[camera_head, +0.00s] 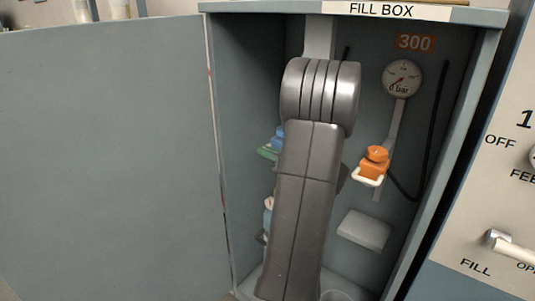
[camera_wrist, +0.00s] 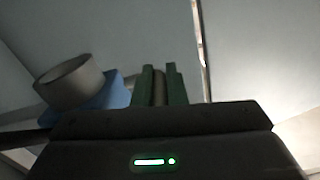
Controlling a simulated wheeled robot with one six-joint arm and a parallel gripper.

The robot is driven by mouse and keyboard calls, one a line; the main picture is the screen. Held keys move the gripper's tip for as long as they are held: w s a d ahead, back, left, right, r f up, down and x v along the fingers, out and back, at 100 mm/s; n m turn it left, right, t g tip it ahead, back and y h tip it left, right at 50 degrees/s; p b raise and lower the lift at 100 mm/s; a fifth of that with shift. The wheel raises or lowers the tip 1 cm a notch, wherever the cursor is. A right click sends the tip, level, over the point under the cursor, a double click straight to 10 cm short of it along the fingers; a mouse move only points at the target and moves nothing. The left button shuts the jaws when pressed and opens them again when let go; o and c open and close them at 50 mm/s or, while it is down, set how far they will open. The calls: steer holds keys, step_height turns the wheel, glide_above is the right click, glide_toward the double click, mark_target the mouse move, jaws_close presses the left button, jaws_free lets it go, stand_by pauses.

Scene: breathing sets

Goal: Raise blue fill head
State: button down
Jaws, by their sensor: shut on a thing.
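The blue fill head (camera_head: 278,137) shows at the left inside the fill box, partly hidden behind my arm. In the wrist view its blue body (camera_wrist: 115,92) is left of the fingers, beside a grey cylinder (camera_wrist: 70,81). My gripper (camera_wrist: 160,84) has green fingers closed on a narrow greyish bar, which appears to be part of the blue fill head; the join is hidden. The green fingers also show in the head view (camera_head: 267,153), just below and left of the blue part.
An orange fill head (camera_head: 374,160) with a pale loop handle hangs at the right, under a gauge (camera_head: 402,78) reading near 0 bar. A grey block (camera_head: 364,230) juts out below. The open door (camera_head: 105,160) is at the left. A black hose runs along the right.

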steer(key=shift+r+p, duration=0.55)
steer(key=shift+r, duration=0.8)
steer(key=shift+w, duration=0.1)
steer(key=c, duration=1.5)
jaws_free()
steer(key=shift+f, duration=0.15)
